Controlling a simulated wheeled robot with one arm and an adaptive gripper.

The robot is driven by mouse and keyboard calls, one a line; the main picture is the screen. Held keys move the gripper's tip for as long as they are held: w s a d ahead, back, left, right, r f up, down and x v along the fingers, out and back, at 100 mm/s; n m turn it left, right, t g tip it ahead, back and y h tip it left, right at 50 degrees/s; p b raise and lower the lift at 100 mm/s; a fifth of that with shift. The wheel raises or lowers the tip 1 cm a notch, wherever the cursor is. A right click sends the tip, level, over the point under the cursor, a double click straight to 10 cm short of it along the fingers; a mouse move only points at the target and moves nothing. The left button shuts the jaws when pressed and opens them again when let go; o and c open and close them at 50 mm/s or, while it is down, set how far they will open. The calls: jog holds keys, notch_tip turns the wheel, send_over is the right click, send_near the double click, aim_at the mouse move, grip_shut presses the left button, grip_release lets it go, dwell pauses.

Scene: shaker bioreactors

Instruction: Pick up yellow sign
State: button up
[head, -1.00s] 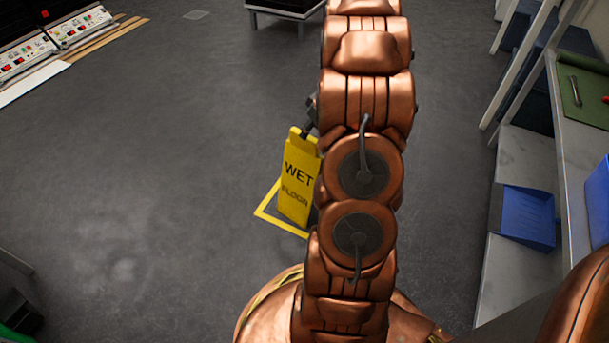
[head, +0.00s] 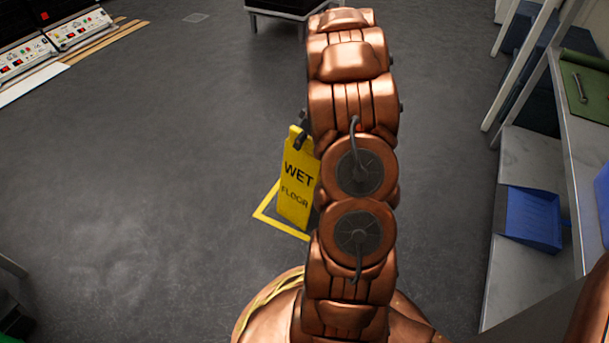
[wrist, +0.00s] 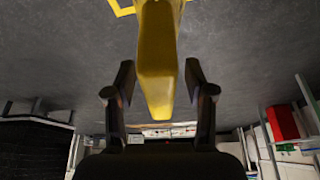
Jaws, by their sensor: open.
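The yellow sign (head: 297,183), lettered WET FLOOR, stands upright on the grey floor, just left of my arm in the head view. My arm hides its right edge. In the wrist view the sign (wrist: 156,65) comes down from the top centre, and its near end lies between the two fingers of my gripper (wrist: 158,85). The fingers are spread, with a gap on each side of the sign. In the head view only a small dark part of my gripper (head: 302,132) shows at the sign's top edge.
A shelf (head: 512,270) with a blue bin (head: 530,217) stands at the right. A low dark-topped stand (head: 278,8) is at the back.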

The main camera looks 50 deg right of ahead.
jog(key=shift+f+b, duration=0.25)
jog(key=shift+b, duration=0.1)
dwell(0.3)
jog(key=shift+c, duration=0.2)
grip_shut()
dwell(0.3)
dwell(0.4)
